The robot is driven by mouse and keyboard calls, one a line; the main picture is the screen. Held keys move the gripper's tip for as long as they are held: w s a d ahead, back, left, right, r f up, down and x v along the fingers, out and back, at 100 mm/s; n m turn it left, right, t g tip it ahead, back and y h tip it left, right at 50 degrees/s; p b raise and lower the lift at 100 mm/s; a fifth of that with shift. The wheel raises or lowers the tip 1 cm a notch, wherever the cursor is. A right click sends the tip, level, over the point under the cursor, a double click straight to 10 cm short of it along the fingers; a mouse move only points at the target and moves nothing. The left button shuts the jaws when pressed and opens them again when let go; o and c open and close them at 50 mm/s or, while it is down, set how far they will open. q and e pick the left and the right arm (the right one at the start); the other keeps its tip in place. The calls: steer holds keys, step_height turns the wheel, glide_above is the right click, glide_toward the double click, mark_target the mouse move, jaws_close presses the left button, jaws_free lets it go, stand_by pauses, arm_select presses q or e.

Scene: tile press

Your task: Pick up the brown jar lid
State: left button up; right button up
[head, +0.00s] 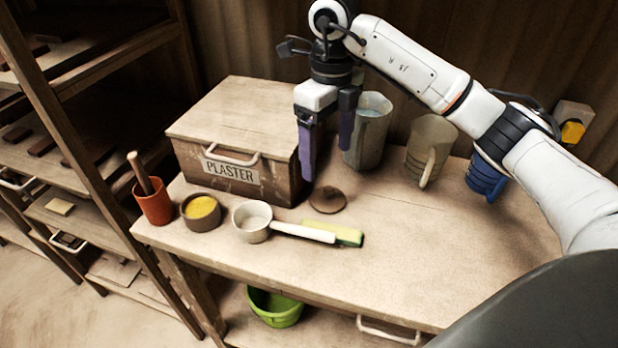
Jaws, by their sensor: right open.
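The brown jar lid (328,200) lies on the wooden table, a round disc with a small knob on top. It is just right of the plaster box and behind the white handle of a scoop. My right gripper (327,168) points down above and behind the lid, its two purple-lined fingers apart with nothing between them. The left finger hangs close to the front right corner of the plaster box. My left gripper is not in view.
The plaster box (229,183) stands left of the lid. The scoop (252,223) and a yellow-green brush or sponge (349,237) lie in front. A grey pitcher (367,135), a beige jug (430,150) and a blue cup (486,178) stand behind. The table's right front is clear.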

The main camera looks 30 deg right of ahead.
mark_target(329, 188)
steer(key=f, duration=0.1)
steer(key=s+f, duration=0.1)
steer(key=f, duration=0.1)
steer(key=shift+s+f, duration=0.15)
steer(key=shift+f, duration=0.35)
step_height(329, 188, down, 4)
steer(key=shift+s+a+f+p, duration=0.1)
steer(key=shift+s+p, duration=0.05)
steer(key=shift+p, duration=0.4)
steer(key=shift+f, duration=0.5)
steer(key=c, duration=1)
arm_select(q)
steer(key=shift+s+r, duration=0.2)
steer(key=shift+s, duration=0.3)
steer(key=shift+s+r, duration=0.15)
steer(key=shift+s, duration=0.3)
arm_select(e)
steer(key=shift+c, duration=1.1)
